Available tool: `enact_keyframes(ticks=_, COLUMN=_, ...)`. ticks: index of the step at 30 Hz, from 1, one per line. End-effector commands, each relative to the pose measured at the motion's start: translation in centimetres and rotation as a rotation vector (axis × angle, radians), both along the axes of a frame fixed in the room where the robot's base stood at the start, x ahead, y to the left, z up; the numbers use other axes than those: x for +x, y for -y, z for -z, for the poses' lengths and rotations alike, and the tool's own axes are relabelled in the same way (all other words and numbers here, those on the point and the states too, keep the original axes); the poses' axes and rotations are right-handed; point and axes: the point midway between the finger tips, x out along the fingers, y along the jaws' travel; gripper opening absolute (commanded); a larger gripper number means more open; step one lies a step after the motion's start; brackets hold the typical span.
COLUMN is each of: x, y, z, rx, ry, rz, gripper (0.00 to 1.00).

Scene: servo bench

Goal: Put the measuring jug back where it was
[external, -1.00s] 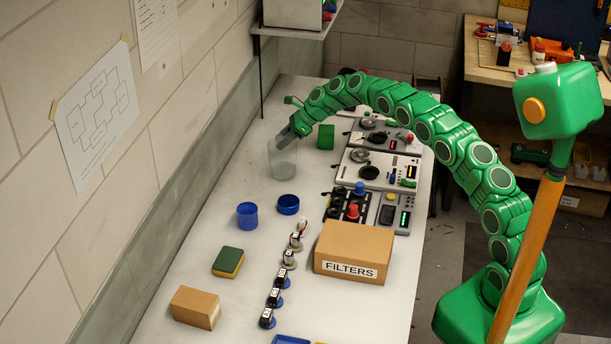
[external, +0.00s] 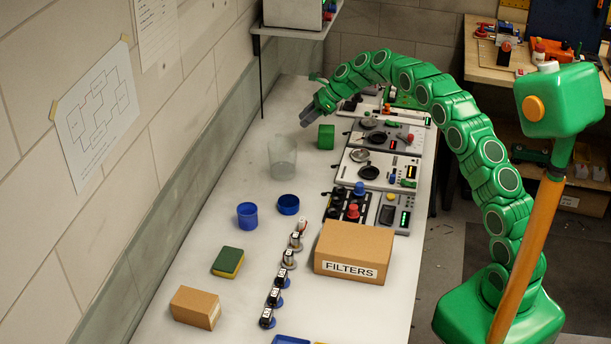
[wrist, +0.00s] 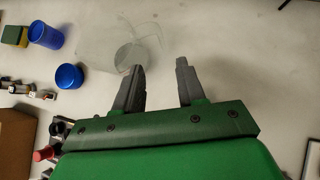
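The measuring jug (external: 282,158) is a clear, see-through vessel standing upright on the bench beside the wall. In the wrist view the jug (wrist: 118,45) shows faintly, beyond and to the left of the fingertips. My gripper (external: 305,118) is above and to the right of the jug in the external view, apart from it. In the wrist view my gripper (wrist: 158,68) has its two grey fingers spread, with only bare bench between them.
Devices with dials (external: 372,170) line the bench's right side. A blue cup (external: 247,215), blue lid (external: 288,204), sponge (external: 228,262) and FILTERS box (external: 353,250) are nearer. Bench between jug and blue cup is clear.

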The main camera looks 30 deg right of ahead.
Motion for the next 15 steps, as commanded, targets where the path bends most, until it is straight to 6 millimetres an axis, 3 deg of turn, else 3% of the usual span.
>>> enact_keyframes(ticks=10, x=-0.4, y=0.4, z=-0.5, rx=-0.007, ry=0.004, rz=-0.008, gripper=0.40)
enact_keyframes(ticks=15, x=-2.4, y=0.6, z=-1.6, rx=-0.051, ry=0.029, rz=-0.066, gripper=0.40)
